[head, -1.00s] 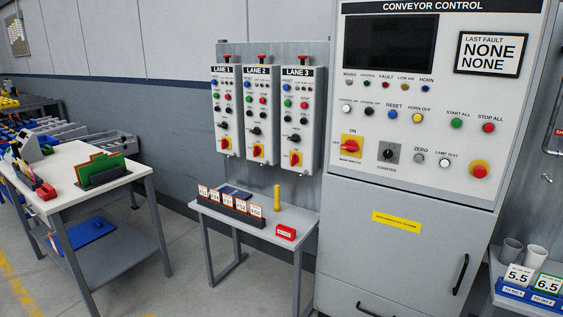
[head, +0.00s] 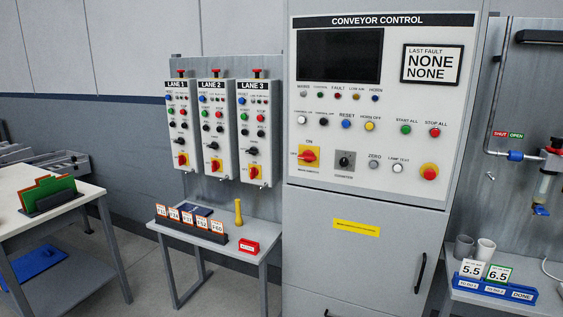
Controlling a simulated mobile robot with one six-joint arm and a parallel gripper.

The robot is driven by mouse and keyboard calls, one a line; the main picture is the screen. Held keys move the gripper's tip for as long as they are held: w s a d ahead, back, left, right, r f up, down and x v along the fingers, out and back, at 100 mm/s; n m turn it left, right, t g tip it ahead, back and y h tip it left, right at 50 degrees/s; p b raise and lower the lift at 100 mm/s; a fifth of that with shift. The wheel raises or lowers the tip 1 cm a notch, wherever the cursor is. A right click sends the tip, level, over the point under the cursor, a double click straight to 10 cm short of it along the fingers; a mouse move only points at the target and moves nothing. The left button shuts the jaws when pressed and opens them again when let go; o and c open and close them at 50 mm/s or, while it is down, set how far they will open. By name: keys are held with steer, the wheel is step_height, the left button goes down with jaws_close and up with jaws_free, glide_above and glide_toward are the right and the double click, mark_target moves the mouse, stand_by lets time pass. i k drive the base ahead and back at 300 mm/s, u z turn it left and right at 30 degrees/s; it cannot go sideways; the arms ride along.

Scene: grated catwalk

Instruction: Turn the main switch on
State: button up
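The main switch (head: 308,156) is a red rotary handle on a yellow plate, at the lower left of the conveyor control panel (head: 385,190). ON is printed above it and OFF to its left. The red handle points left, toward OFF. The panel's screen (head: 340,54) is dark. My gripper is not in view.
Three lane boxes (head: 216,130) with similar red-and-yellow switches hang left of the cabinet. A small table (head: 215,252) with number cards stands below them. A white-topped table (head: 30,200) is at the left. A shelf with a blue card holder (head: 495,287) is at the right.

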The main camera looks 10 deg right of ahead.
mark_target(308, 156)
steer(key=k, duration=0.6)
steer(key=u, duration=0.45)
steer(key=i, duration=0.5)
steer(key=u, duration=0.7)
steer(key=i, duration=0.7)
steer(key=u, duration=0.2)
